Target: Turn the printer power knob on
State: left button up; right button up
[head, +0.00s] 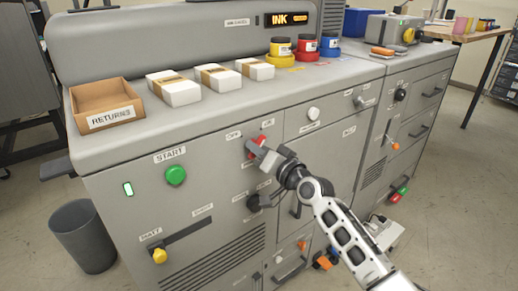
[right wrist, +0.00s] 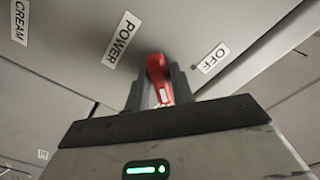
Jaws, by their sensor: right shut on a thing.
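The red power knob (head: 255,141) is on the front panel of the grey machine, between the OFF label (head: 233,134) and the ON label (head: 267,123). My right gripper (head: 258,149) reaches it from the front and is shut on it. In the right wrist view the red knob (right wrist: 158,76) stands between the two fingers, with the POWER label (right wrist: 122,38) to its left and the OFF label (right wrist: 214,57) to its right. The fingers hide part of the knob, and I cannot tell which label it points to. My left gripper is not in view.
A green START button (head: 175,176) and a yellow knob (head: 159,255) are on the panel to the left. A dark knob (head: 254,203) is just below my gripper. A white knob (head: 313,114) is to the right. A RETURNS tray (head: 105,98), white boxes and ink jars stand on top.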

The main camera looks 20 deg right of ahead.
jog(key=shift+m, duration=0.6)
jog(key=o, duration=0.9)
jog(key=shift+o, duration=0.2)
jog(key=v, duration=1.6)
